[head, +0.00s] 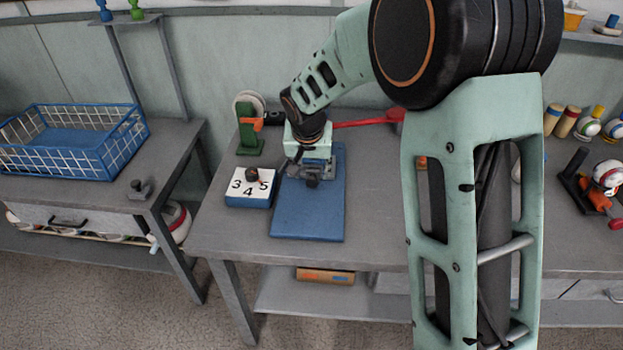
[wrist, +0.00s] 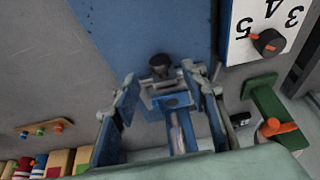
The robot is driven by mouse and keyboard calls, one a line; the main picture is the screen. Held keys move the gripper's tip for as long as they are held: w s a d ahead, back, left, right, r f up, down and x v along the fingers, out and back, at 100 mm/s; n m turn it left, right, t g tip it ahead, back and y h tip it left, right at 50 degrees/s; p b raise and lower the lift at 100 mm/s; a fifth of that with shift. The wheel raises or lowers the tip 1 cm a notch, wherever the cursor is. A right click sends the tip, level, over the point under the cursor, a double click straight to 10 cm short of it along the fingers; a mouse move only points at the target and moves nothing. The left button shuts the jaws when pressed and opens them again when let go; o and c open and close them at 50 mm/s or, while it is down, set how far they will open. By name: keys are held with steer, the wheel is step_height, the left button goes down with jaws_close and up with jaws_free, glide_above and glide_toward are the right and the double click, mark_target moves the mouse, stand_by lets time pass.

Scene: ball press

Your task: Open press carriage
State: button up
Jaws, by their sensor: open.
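My gripper (head: 311,170) points down over the back part of a blue flat base (head: 305,220) on the middle table. In the wrist view my gripper (wrist: 165,85) has its two fingers apart, one on each side of a blue and metal carriage-like part (wrist: 172,103). A dark round knob (wrist: 160,63) sits at the end of that part, by the fingertips. It also shows as a dark knob (head: 312,181) in the head view. I cannot tell whether the fingers touch anything. My gripper and wrist hide much of the press in the head view.
A dial box (head: 249,189) marked 3, 4, 5 stands left of the base. A green stand (head: 248,138) with an orange handle is behind it. A red bar (head: 365,123) lies behind right. A blue wire basket (head: 75,150) is on the left table.

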mark_target(312, 180)
steer(key=x, duration=0.5)
steer(key=shift+w+f, duration=0.15)
steer(key=shift+f, duration=0.2)
steer(key=shift+c, duration=0.2)
jaws_close()
